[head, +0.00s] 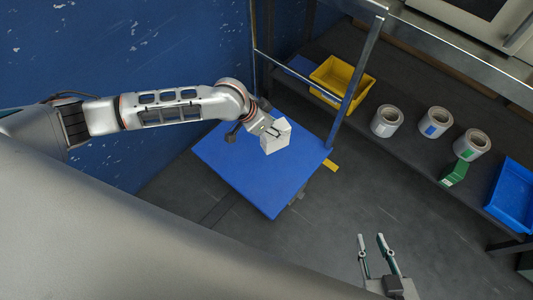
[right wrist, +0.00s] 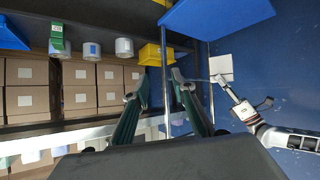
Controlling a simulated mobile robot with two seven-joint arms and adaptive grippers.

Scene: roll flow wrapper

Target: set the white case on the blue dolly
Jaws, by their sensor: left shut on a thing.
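The white case (head: 275,138) is held by my left gripper (head: 263,127), which is shut on it. In the head view the case overlaps the upper right part of the blue dolly (head: 240,178), a flat blue platform on the floor. In the right wrist view, which is upside down, the white case (right wrist: 221,66) and the blue dolly (right wrist: 215,15) show apart, with wall between them, so the case looks raised above the dolly. My right gripper (head: 371,240) is open and empty, low in the head view, away from the dolly. Its fingers also show apart in the right wrist view (right wrist: 159,80).
A dark shelf right of the dolly holds a yellow bin (head: 342,81), several white rolls (head: 387,121), a green box (head: 454,172) and a blue bin (head: 514,198). A blue wall (head: 130,50) is behind.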

